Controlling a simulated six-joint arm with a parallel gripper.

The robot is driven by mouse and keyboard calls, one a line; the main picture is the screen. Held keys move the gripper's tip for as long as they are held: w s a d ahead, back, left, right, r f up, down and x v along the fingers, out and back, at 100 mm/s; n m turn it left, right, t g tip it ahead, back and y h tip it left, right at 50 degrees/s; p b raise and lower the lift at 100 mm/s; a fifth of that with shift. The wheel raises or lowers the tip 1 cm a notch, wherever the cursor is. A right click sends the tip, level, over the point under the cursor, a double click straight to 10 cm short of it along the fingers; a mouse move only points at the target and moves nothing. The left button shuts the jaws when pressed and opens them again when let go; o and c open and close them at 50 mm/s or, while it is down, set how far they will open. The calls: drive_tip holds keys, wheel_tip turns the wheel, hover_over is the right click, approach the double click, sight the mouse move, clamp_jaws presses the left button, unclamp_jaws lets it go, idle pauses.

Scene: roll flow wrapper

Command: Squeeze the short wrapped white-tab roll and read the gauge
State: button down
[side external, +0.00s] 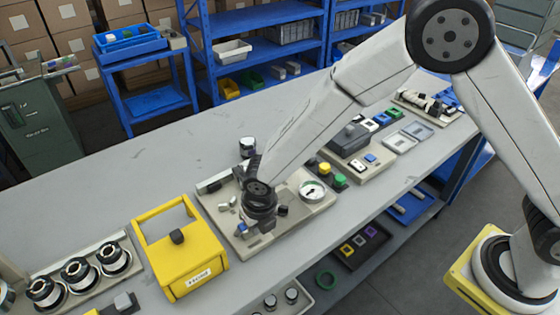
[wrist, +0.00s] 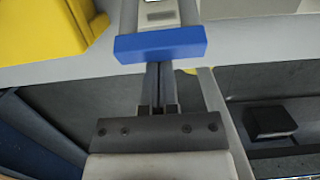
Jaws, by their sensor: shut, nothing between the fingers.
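My gripper (side external: 258,222) is over the front left part of the beige base plate (side external: 300,213). In the wrist view its two fingers (wrist: 159,66) lie together, shut and empty. Their tips are at the near edge of a blue block (wrist: 160,45); I cannot tell whether they touch it. The round white-faced gauge (side external: 313,190) sits on the plate, right of my gripper, its reading too small to make out. Several rolls with dark centres (side external: 77,272) stand in a rack at the left. I cannot tell which is the short white-tab roll.
A yellow box-shaped frame (side external: 187,265) stands left of the plate; yellow also shows in the wrist view (wrist: 45,25). A yellow button (side external: 324,168) and a green one (side external: 340,181) are near the gauge. A dark-topped roll (side external: 247,147) stands behind the plate.

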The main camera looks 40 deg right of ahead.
drive_tip(key=shift+w+r, duration=0.3)
drive_tip(key=shift+w, duration=0.15)
idle(0.5)
drive_tip(key=shift+w+r, duration=0.3)
drive_tip(key=shift+w, duration=0.2)
drive_tip(key=w, duration=0.7)
drive_tip(key=shift+d+r, duration=0.15)
drive_tip(key=shift+r, duration=0.2)
drive_tip(key=shift+w, duration=0.15)
drive_tip(key=shift+r, duration=0.1)
drive_tip(key=shift+s+r, duration=0.8)
drive_tip(key=shift+s, duration=1.6)
drive_tip(key=w+r, duration=0.6)
drive_tip(key=r, duration=0.1)
drive_tip(key=shift+w+a+r, duration=0.15)
drive_tip(key=shift+w+a, duration=0.05)
drive_tip(key=shift+w, duration=0.15)
